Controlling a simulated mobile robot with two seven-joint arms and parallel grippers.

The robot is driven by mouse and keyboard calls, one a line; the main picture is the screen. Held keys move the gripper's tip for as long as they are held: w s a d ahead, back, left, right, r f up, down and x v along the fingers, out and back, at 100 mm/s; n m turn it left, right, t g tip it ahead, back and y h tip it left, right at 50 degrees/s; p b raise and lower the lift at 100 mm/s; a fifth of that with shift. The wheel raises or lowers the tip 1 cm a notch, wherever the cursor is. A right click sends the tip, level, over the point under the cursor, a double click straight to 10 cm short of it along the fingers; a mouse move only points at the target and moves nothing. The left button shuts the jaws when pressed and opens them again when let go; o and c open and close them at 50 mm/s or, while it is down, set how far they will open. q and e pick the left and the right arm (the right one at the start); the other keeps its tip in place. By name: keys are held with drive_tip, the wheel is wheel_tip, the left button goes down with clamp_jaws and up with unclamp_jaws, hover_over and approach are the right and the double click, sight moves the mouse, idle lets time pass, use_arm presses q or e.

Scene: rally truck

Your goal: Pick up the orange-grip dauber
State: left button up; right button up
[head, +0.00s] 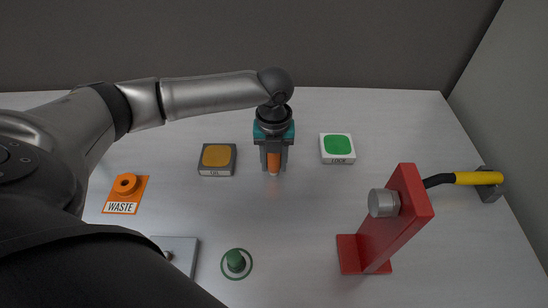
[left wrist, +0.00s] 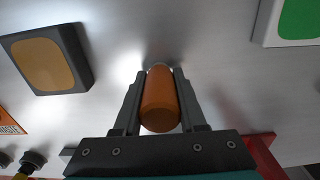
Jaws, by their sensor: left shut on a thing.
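The orange-grip dauber (head: 273,163) stands upright between the fingers of my left gripper (head: 273,160), in the middle of the table. In the left wrist view the orange grip (left wrist: 160,102) sits between the two dark fingers of the gripper (left wrist: 158,95), which are shut on it. The dauber's lower end is near the table surface; I cannot tell whether it touches. My right gripper is not in view.
A grey pad with an amber top (head: 217,159) lies left of the gripper, a white pad with a green top (head: 337,148) right.

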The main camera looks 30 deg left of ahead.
use_arm(q)
clamp_jaws()
drive_tip(key=shift+r, duration=0.1)
wheel_tip(320, 180, up, 20)
drive_tip(key=p, duration=0.4)
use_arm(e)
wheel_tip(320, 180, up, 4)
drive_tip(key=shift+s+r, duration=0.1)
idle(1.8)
